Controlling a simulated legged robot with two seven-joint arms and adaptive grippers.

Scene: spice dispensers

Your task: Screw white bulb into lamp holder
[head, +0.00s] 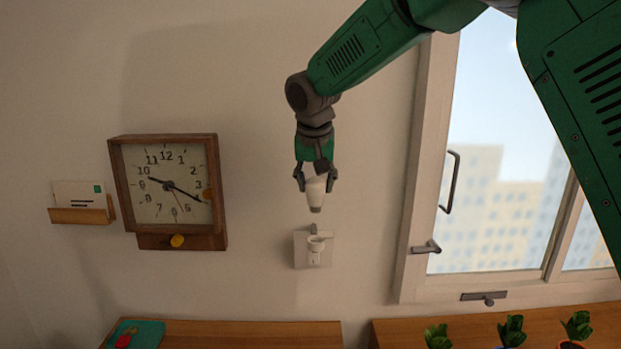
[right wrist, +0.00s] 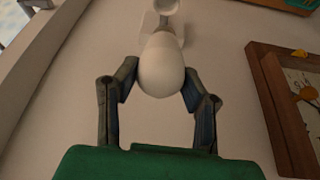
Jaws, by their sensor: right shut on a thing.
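My right gripper (head: 315,180) is shut on the white bulb (head: 317,192) and holds it with its narrow base pointing down. In the right wrist view the rounded white bulb (right wrist: 161,66) sits between the two fingers of my right gripper (right wrist: 160,85). A gap shows between the bulb's base and the holder in the head view. The holder also shows partly behind the bulb in the right wrist view (right wrist: 167,12). My left gripper is not in view.
A wooden wall clock (head: 168,191) hangs left of the holder, with a card rack (head: 80,215) beside it. A window frame (head: 417,180) with handles stands to the right. Wooden surfaces (head: 240,335) lie below, with small potted plants (head: 511,331) at the right.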

